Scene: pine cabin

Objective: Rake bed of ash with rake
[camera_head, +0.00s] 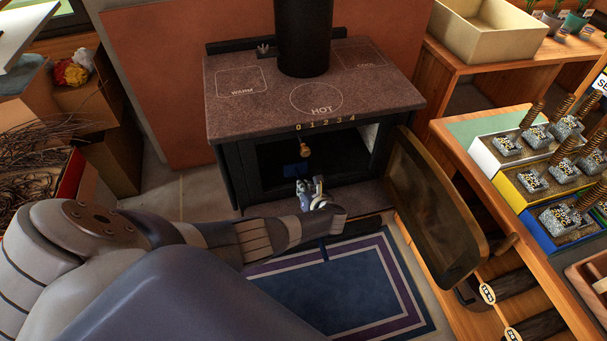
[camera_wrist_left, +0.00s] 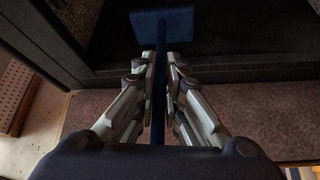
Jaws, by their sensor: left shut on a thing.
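The stove (camera_head: 310,100) stands ahead with its firebox (camera_head: 340,155) open. The inside is dark, and I cannot make out the bed of ash. The rake is blue; its flat head (camera_head: 293,170) is at the firebox mouth. In the left wrist view the rake head (camera_wrist_left: 162,24) sits at the far end of a straight blue handle (camera_wrist_left: 158,80). My left gripper (camera_head: 314,194) is just in front of the stove opening. Its fingers (camera_wrist_left: 158,95) are shut around the handle. My right gripper is in neither view.
The glass stove door (camera_head: 430,205) hangs open on the right. A blue mat (camera_head: 340,290) lies in front. A bench (camera_head: 480,130) with trays of stone-like blocks and springs is at right. A box of twigs (camera_head: 45,170) is at left.

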